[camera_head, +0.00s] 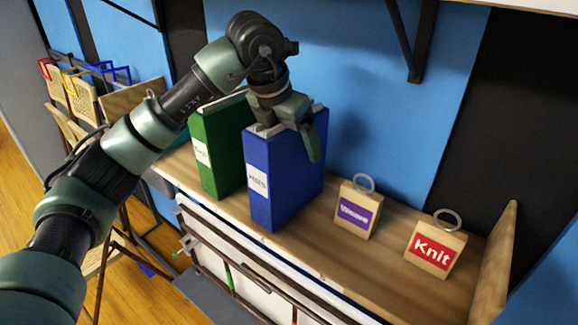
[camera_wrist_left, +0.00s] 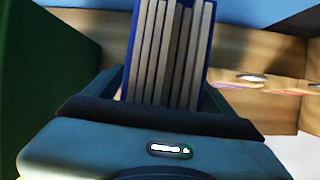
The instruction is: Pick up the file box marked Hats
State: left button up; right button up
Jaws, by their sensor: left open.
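The blue file box (camera_head: 283,185) stands upright on the wooden shelf, with a white label on its spine that appears to read Hats. My left gripper (camera_head: 290,128) is over its top, pointing down and open. One finger shows against the box's right side; the other is mostly hidden. In the left wrist view, the blue box's top (camera_wrist_left: 168,50) with its pale sheets lies between the two fingers (camera_wrist_left: 165,88). I cannot tell whether the fingers touch it. My right gripper is not in view.
A green file box (camera_head: 217,150) stands close on the left of the blue one. Two wooden tags with rings, one purple (camera_head: 356,212) and one red marked Knit (camera_head: 434,248), stand to the right on the shelf (camera_head: 315,243). A bracket (camera_head: 415,50) hangs above.

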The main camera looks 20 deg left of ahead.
pick_arm(q)
jog(key=shift+f, duration=0.15)
grip_shut()
jog(key=shift+r, duration=0.25)
